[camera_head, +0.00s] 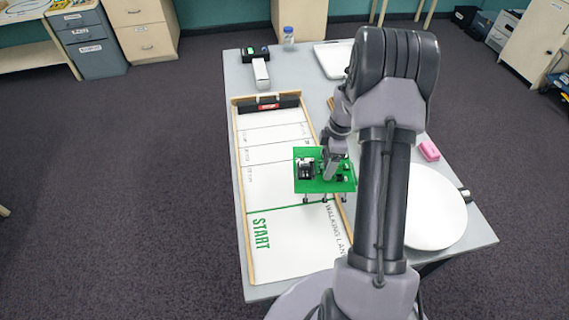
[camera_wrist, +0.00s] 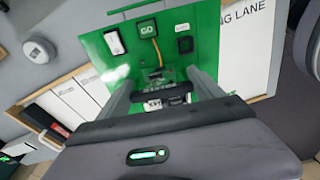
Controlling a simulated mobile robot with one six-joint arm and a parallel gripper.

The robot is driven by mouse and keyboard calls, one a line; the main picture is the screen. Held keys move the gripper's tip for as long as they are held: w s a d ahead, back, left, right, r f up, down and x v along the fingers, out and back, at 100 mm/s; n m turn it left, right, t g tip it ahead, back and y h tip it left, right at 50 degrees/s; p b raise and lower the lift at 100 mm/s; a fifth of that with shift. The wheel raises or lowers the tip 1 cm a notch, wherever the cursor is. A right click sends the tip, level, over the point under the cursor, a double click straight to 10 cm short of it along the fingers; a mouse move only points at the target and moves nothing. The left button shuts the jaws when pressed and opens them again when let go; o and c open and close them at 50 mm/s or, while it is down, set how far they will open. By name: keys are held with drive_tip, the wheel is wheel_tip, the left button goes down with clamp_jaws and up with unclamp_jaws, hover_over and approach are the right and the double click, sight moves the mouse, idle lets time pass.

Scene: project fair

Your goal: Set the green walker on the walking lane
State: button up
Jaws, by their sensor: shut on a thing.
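The green walker (camera_head: 312,184) is a flat green board with small parts on top and short legs below. It is over the right side of the walking lane (camera_head: 282,252), near the green START line. I cannot tell whether its legs touch the lane. My gripper (camera_head: 330,172) is shut on the walker from above. In the wrist view the fingers (camera_wrist: 160,88) reach down to a dark part on the green board (camera_wrist: 205,45), which has a GO label. The lane's white surface and lettering (camera_wrist: 246,50) show beside it. My arm hides part of the lane's right edge.
The lane has raised wooden edges and a dark block (camera_head: 268,103) at its far end. A white round plate (camera_head: 428,215) and a pink object (camera_head: 429,151) are to the right. A bottle (camera_head: 288,36) and white tray (camera_head: 331,60) stand at the back.

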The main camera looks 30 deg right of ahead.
drive_tip(key=d, duration=0.1)
drive_tip(key=d+n, duration=0.1)
drive_tip(key=s+d+f+n, duration=0.1)
drive_tip(key=d, duration=0.1)
drive_tip(key=w+a+f+b, duration=0.2)
drive_tip(key=a, duration=0.5)
drive_tip(key=w+a+f+b, duration=0.2)
drive_tip(key=a+f, duration=0.1)
drive_tip(key=a, duration=0.5)
drive_tip(key=shift+w+a+b, duration=0.15)
drive_tip(key=shift+b, duration=0.25)
drive_tip(key=shift+f, duration=0.2)
drive_tip(key=o, duration=1.5)
drive_tip(key=shift+o, duration=0.2)
drive_tip(key=shift+r, duration=0.1)
drive_tip(key=shift+r, duration=0.1)
